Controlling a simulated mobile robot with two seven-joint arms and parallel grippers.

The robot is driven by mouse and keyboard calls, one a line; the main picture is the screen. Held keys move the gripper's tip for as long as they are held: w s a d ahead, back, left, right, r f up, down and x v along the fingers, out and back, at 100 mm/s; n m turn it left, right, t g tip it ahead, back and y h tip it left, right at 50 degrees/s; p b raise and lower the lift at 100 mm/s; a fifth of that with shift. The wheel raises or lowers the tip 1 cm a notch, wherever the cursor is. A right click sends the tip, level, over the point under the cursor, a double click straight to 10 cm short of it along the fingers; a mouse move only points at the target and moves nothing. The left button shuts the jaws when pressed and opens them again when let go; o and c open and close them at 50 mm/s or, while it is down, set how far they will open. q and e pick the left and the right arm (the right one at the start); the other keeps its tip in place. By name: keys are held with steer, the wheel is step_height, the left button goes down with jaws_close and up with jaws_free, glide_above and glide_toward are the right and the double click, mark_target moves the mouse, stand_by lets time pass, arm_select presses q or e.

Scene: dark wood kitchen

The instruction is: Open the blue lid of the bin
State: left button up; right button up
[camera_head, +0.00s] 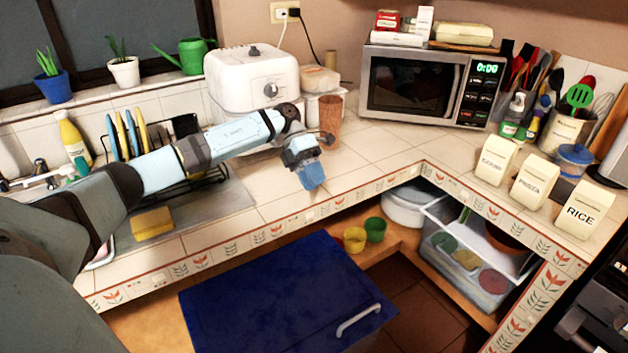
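The bin's blue lid (270,300) is a large flat dark-blue panel low in the middle of the head view, below the counter's front edge. It lies flat and looks closed. A pale handle (359,320) sits near its right front edge. The bin's body under the lid is mostly hidden. My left gripper (311,180) hangs over the counter near its front edge, above and behind the lid, apart from it. Its fingers point down; I cannot tell whether they are open or shut. My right gripper is not in view.
The tiled counter edge (330,202) runs behind the lid and turns at the corner. Yellow (355,240) and green (375,229) cups stand on the shelf below it. A brown tumbler (330,115) is close to my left wrist. A microwave (415,85) stands behind.

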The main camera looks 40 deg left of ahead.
arm_select(q)
steer(key=v, duration=1.3)
steer(key=shift+a+r+b, duration=0.2)
steer(key=shift+a+b, duration=0.1)
steer(key=shift+a, duration=0.05)
